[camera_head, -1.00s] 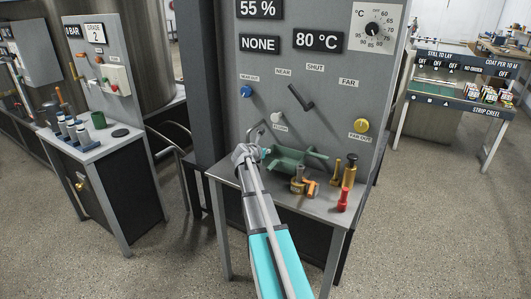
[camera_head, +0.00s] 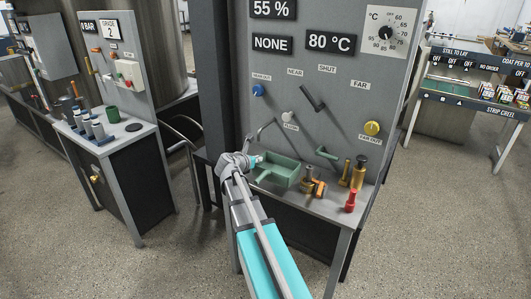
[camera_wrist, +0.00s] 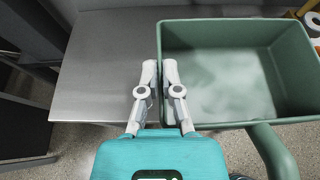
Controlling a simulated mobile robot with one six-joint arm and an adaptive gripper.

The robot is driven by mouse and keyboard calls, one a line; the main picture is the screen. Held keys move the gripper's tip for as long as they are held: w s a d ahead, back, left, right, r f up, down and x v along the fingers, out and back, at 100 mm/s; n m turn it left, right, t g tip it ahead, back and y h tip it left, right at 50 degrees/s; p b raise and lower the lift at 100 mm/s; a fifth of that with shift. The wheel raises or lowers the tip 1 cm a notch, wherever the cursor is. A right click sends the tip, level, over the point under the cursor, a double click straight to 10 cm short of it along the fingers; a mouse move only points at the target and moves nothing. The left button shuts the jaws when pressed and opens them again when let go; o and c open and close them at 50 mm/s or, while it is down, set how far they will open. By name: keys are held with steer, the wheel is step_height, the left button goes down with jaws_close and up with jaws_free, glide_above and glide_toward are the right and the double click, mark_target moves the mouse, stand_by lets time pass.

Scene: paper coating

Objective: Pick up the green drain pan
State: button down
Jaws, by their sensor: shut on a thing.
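The green drain pan (camera_head: 284,172) is a rectangular open tray at the left part of the small grey table. In the wrist view the pan (camera_wrist: 230,118) fills the right side, its inside empty, and a green handle (camera_wrist: 275,155) extends from its near side. My gripper (camera_head: 256,160) is at the pan's left end. In the wrist view my gripper's fingers (camera_wrist: 159,70) are closed around the pan's left wall, one finger outside and one inside. I cannot tell whether the pan's underside touches the tabletop.
The grey table (camera_wrist: 100,75) is bare left of the pan. To its right stand an orange-and-brass tool (camera_head: 314,187), brass cylinders (camera_head: 359,172) and a red item (camera_head: 350,200).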

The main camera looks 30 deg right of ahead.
steer(key=shift+s+a, duration=0.35)
steer(key=shift+a, duration=0.45)
steer(key=shift+s+a, duration=0.3)
steer(key=shift+a, duration=0.45)
steer(key=shift+s+a, duration=0.35)
steer(key=shift+a, duration=0.45)
